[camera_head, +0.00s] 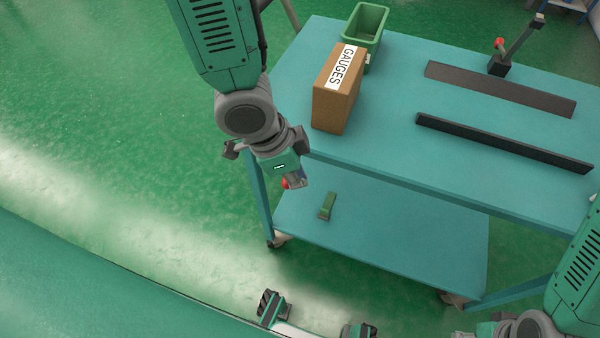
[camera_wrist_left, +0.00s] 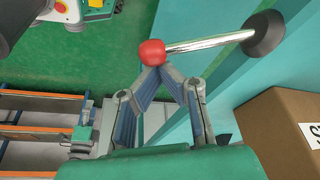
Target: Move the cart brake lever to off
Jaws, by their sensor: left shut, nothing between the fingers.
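The cart brake lever shows in the left wrist view as a bright metal rod (camera_wrist_left: 205,42) with a red knob (camera_wrist_left: 152,52) and a dark round base (camera_wrist_left: 263,36) on the teal cart side. The red knob also shows in the head view (camera_head: 285,184), beside my left gripper (camera_head: 294,182), at the cart's left end. My left gripper's fingertips (camera_wrist_left: 158,72) meet right at the knob. They are shut with nothing between them; I cannot tell whether they touch the knob.
The teal cart (camera_head: 395,170) carries a GAUGES box (camera_head: 333,100), a green bin (camera_head: 350,28), two dark bars (camera_head: 500,88) and a red-tipped fixture (camera_head: 499,66). A green object (camera_head: 327,206) lies on its lower shelf (camera_head: 400,250). Green floor left of the cart is clear.

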